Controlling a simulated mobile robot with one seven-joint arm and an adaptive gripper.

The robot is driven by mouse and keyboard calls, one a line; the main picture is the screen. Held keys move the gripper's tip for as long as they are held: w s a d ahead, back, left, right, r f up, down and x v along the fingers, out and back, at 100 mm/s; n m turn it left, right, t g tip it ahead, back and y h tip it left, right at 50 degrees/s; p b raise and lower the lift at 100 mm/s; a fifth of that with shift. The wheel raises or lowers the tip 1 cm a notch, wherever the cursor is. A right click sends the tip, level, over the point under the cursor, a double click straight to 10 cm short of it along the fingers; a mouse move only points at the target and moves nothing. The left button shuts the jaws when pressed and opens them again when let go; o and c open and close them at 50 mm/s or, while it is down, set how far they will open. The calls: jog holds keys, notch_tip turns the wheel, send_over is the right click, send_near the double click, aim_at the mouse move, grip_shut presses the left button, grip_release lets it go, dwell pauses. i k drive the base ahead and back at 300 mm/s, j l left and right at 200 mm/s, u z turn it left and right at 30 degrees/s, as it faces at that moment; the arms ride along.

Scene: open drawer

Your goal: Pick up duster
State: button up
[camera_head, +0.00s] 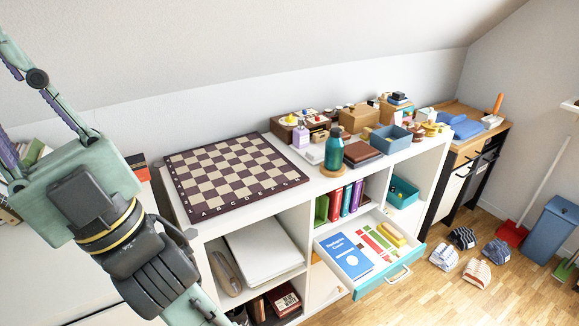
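An open drawer (403,262) with a teal front and a clear handle juts from the white shelf unit. Inside it lie a blue book (345,254), red and green flat pieces (378,243) and a yellow block (391,234) near the back right. The yellow block may be the duster, but I cannot tell for sure. My gripper (18,112) is at the far left, far from the drawer and pointing up and left. Its fingers are spread apart with nothing visible between them. The fingertips are cut off by the picture edge.
A chessboard (231,172) covers the shelf top's left part. A teal bottle (334,149), boxes and a blue-grey bin (391,139) crowd its right.

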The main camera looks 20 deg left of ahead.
aim_at(396, 238)
jog(key=u, duration=3.2)
jog(key=z, duration=3.2)
jog(key=i+z, duration=0.25)
jog(key=i, duration=0.15)
jog(key=i+z, duration=0.3)
jog(key=i, duration=0.1)
